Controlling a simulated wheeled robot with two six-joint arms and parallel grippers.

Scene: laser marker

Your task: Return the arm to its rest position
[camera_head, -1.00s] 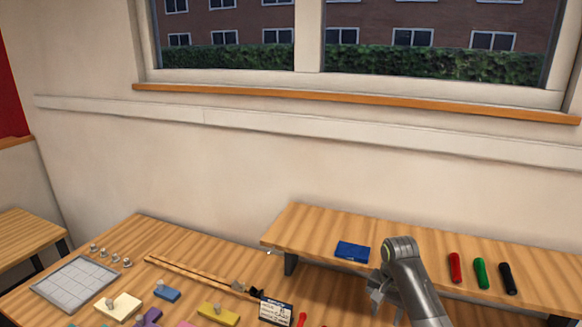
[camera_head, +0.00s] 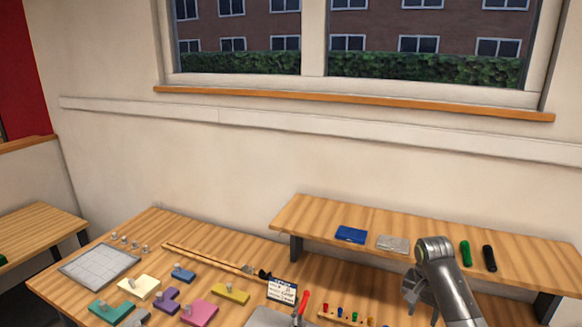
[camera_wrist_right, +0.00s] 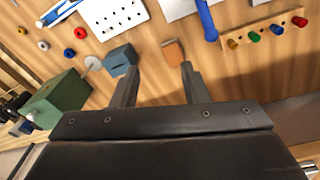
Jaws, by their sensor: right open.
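My right arm rises at the lower right of the head view, in front of the raised wooden shelf (camera_head: 330,215). My right gripper (camera_head: 412,294) points down and to the left there. In the right wrist view the right gripper (camera_wrist_right: 158,80) has its two fingers apart with nothing between them, above the wooden table. A blue-grey block (camera_wrist_right: 120,60) and a brown block (camera_wrist_right: 173,50) lie on the table beyond the fingertips. My left gripper is not in either view.
The shelf holds a blue box (camera_head: 351,235), a grey piece (camera_head: 392,244), a green marker (camera_head: 465,254) and a black marker (camera_head: 489,258). Several coloured knobbed blocks, a grid board (camera_head: 98,267) and a peg rack (camera_head: 346,315) lie on the table. A green box (camera_wrist_right: 58,105) stands left of my right gripper.

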